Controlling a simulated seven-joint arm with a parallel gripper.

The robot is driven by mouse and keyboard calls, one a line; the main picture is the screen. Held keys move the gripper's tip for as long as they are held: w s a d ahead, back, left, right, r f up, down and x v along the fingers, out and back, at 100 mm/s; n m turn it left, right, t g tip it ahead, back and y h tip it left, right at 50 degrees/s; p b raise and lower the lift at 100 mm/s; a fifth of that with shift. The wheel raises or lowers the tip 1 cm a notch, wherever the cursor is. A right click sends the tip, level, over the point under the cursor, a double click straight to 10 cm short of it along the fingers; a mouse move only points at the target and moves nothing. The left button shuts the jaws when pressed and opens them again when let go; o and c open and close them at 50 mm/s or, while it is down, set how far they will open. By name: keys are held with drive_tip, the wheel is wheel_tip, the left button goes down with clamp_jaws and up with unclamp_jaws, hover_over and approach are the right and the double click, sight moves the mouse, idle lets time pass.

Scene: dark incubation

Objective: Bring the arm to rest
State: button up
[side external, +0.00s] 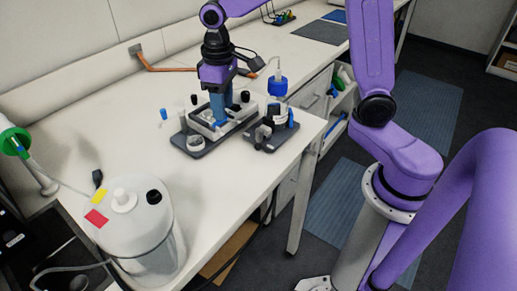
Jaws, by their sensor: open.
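My gripper (222,112) points down over a small grey tray (203,128) near the table's right end. Its blue fingers are apart, with their tips at or just above the tray. From this angle I cannot tell whether they touch anything there. Nothing is clearly seen held between them. The arm reaches in from the top, and its upper links run off the frame.
A blue-capped bottle (277,95) stands on a dark base (268,138) just right of the gripper. A small clear cup (196,143) is beside the tray. A large white carboy (135,228) stands at front left. The white table (120,150) between is mostly clear.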

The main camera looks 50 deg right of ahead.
drive_tip(key=s+d+n, duration=0.2)
drive_tip(key=s+n, duration=0.2)
drive_tip(key=s, duration=0.8)
drive_tip(key=s+d+f+n, duration=0.1)
drive_tip(key=s+n, duration=0.3)
drive_tip(key=s, duration=0.9)
drive_tip(key=shift+d+f, duration=0.15)
drive_tip(key=shift+d, duration=0.75)
